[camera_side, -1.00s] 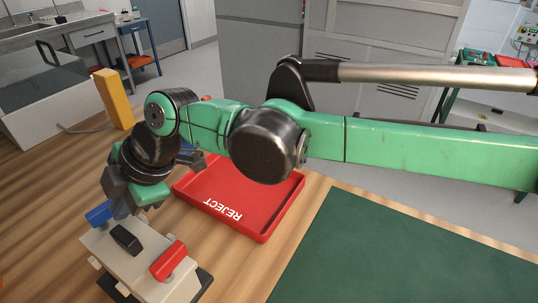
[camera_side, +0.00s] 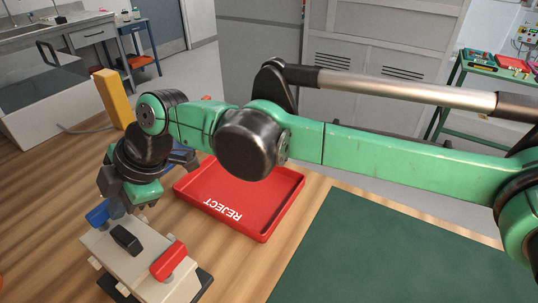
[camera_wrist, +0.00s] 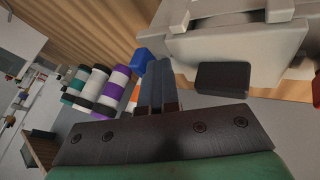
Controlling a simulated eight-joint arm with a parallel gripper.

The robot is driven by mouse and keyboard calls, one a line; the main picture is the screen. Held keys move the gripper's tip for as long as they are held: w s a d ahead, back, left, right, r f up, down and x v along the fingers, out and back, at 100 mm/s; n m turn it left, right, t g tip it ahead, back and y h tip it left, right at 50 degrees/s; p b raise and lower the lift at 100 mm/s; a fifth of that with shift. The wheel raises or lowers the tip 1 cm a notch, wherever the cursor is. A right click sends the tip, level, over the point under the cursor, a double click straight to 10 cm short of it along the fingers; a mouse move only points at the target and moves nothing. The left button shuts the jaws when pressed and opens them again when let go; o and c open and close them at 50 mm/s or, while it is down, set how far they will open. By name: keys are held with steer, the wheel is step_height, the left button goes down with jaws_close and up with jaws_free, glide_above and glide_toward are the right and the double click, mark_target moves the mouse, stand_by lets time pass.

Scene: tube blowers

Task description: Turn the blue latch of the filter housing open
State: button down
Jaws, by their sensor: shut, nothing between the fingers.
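The filter housing (camera_side: 150,262) is a pale beige box at the lower left of the side view, and it fills the upper right of the wrist view (camera_wrist: 240,46). Its blue latch (camera_side: 97,215) sits at the back left of its top. In the wrist view the blue latch (camera_wrist: 142,58) shows just beyond my fingertips. A black latch (camera_side: 127,240) and a red latch (camera_side: 168,260) are on the same top. My gripper (camera_side: 119,211) points down, shut and empty, close beside the blue latch. In the wrist view its fingers (camera_wrist: 155,70) are together; contact is unclear.
A red tray (camera_side: 262,225) marked REJECT lies behind and right of the housing. A green mat (camera_side: 410,260) covers the right of the wooden table. A yellow block (camera_side: 113,99) stands at the back left. Banded cylinders (camera_wrist: 95,90) show left in the wrist view.

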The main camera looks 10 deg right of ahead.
steer(key=shift+w+a+t, duration=0.1)
steer(key=shift+w+t, duration=0.15)
steer(key=shift+t, duration=0.05)
steer(key=shift+s+a, duration=0.2)
steer(key=shift+s, duration=0.55)
steer(key=w+d+v, duration=0.1)
steer(key=w+v, duration=0.1)
steer(key=v, duration=0.8)
steer(key=w+d+r+m+t+h, duration=0.1)
steer(key=w+d+r+m+t, duration=0.15)
steer(key=d+m, duration=0.75)
steer(key=s+d+f+m+t+h, duration=0.1)
steer(key=s+d+f+m+h, duration=0.1)
steer(key=d, duration=0.8)
steer(key=s+d+f+m+h, duration=0.2)
steer(key=s+d+f+m, duration=0.1)
steer(key=d+m, duration=0.4)
steer(key=s+d+f+m+t+h, duration=0.1)
steer(key=s+d+f+m+h, duration=0.1)
steer(key=d, duration=1.1)
steer(key=s+f+m, duration=0.1)
steer(key=s+m, duration=0.1)
steer(key=m, duration=0.1)
steer(key=shift+s+f+t, duration=0.15)
steer(key=shift+s+t, duration=0.05)
steer(key=shift+t, duration=0.15)
